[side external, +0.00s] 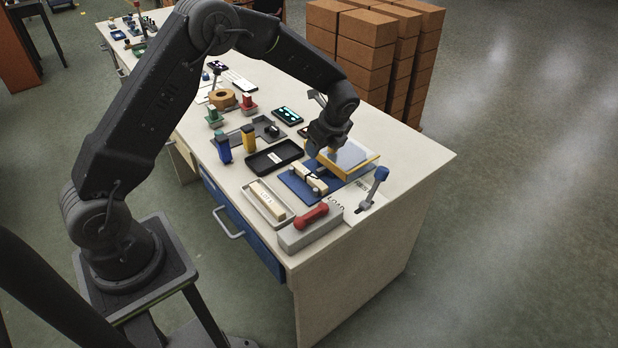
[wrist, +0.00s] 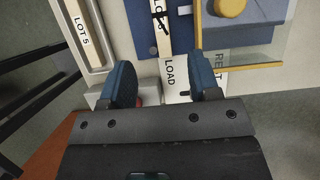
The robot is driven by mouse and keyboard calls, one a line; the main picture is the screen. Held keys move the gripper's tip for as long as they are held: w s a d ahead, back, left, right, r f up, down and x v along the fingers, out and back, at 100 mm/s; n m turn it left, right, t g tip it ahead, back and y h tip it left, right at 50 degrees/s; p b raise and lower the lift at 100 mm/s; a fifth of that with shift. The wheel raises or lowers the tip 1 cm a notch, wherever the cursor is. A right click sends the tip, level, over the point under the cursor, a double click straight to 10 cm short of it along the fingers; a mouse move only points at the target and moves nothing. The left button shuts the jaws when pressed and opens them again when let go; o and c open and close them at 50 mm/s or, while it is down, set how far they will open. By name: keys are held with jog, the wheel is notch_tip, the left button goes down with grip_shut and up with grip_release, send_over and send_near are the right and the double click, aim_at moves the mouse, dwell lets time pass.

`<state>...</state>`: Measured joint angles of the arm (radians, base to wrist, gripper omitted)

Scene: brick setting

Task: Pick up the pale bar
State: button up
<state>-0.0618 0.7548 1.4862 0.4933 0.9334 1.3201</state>
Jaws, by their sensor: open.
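Two pale bars are in view. One pale bar (side external: 311,180) lies on a blue base with a dark band or clip across it; in the wrist view it (wrist: 159,42) stands up the picture between my fingers' lines. The other pale bar (side external: 267,199), marked LOT 5, lies in a grey tray (side external: 252,206); the wrist view shows it (wrist: 82,38) at the left. My gripper (wrist: 162,84) is open and empty, with its blue fingers apart. In the side view my gripper (side external: 325,150) is above the work, by a yellow-edged panel.
The yellow-edged panel (side external: 365,165) lies right beside my gripper. A blue-handled lever (side external: 375,185) stands at the right, and a grey block with a red handle (side external: 310,216) at the front. A black tray (side external: 274,157) lies to the left.

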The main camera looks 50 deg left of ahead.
send_over(309, 174)
jog(key=d, duration=0.2)
notch_tip(309, 174, down, 8)
jog(key=shift+w, duration=0.1)
jog(key=shift+x, duration=2.75)
jog(key=shift+d, duration=0.2)
jog(key=c, duration=1)
jog(key=shift+c, duration=0.2)
